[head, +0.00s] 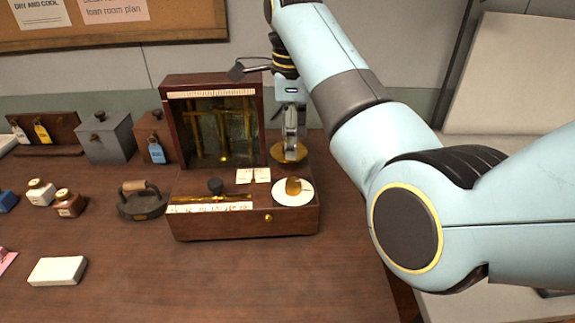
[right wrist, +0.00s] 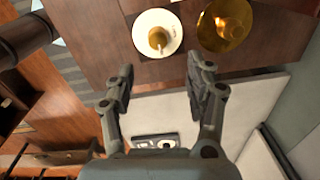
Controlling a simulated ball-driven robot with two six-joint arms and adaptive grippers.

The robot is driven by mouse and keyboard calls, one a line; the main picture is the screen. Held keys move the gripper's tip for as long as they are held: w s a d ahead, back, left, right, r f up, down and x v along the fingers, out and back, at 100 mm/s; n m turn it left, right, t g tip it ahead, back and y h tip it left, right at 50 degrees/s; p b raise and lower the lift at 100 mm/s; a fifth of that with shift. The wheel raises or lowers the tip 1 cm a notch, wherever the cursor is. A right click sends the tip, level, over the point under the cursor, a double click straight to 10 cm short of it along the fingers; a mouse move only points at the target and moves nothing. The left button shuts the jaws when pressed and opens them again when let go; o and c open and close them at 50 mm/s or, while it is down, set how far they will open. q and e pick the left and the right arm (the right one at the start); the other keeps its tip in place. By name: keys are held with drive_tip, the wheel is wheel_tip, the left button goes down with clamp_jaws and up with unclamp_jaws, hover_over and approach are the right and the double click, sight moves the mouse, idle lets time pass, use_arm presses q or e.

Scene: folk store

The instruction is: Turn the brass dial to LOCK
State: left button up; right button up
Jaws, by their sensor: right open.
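The brass dial (head: 293,186) sits on a round white face on the front right of a wooden balance instrument (head: 245,222). It also shows in the right wrist view (right wrist: 157,40), ahead of the fingertips. Its lettering is too small to read. My right gripper (head: 290,148) is above the instrument's right end, over a round brass pan (head: 281,153) just behind the dial. In the right wrist view my right gripper (right wrist: 160,80) has its two fingers spread, with nothing between them. It is apart from the dial. My left gripper is not in view.
A glass-fronted case (head: 178,120) stands at the back of the instrument. A flat iron (head: 142,203), small jars (head: 68,204) and a grey box (head: 105,138) stand to its left. A white block (head: 57,270) lies at front left. The table's front middle is clear.

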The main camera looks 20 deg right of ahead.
hover_over(293, 182)
wheel_tip(293, 182, down, 5)
drive_tip(key=shift+s+f+p, duration=0.1)
drive_tip(key=shift+s+p, duration=0.05)
drive_tip(key=shift+p, duration=0.15)
wheel_tip(293, 182, down, 4)
drive_tip(key=shift+f, duration=0.1)
drive_tip(key=shift+w+f, duration=0.2)
drive_tip(key=shift+f, duration=0.3)
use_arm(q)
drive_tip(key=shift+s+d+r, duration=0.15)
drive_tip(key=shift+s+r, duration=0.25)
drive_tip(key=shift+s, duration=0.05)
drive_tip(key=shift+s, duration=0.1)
use_arm(e)
drive_tip(key=c, duration=0.4)
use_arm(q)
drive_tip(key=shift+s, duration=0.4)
use_arm(e)
clamp_jaws()
